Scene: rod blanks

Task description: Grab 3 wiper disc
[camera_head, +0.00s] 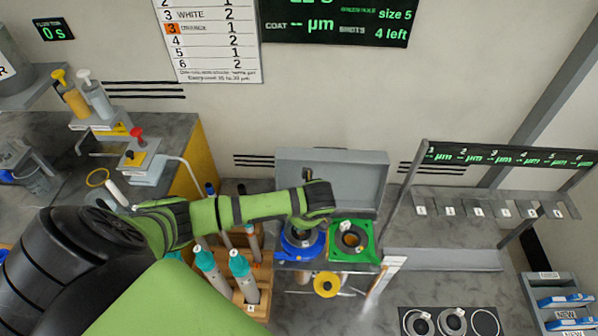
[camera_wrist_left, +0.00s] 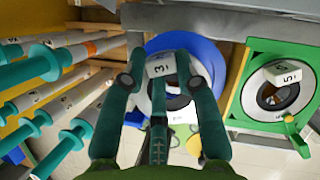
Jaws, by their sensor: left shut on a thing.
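My left gripper (camera_wrist_left: 158,75) is shut on the small white block marked 3 (camera_wrist_left: 160,67). This block sits above the middle of a disc in the round blue holder (camera_wrist_left: 205,58). The blue holder also shows in the head view (camera_head: 290,251), with my left gripper (camera_head: 312,217) over it. The gripper and arm hide part of the disc, so I cannot tell whether it is lifted or seated. A second disc with a white block marked 5 (camera_wrist_left: 284,72) sits in the square green holder (camera_wrist_left: 245,95) to the right. My right gripper is not in view.
Teal-ended tubes (camera_head: 243,266) stand in a wooden rack left of the holders. Ring-shaped places (camera_head: 485,323), two with white blocks, are at the front right. A grey box (camera_head: 345,172) stands behind the holders. A slotted rack (camera_head: 477,207) with numbered tags is at the right.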

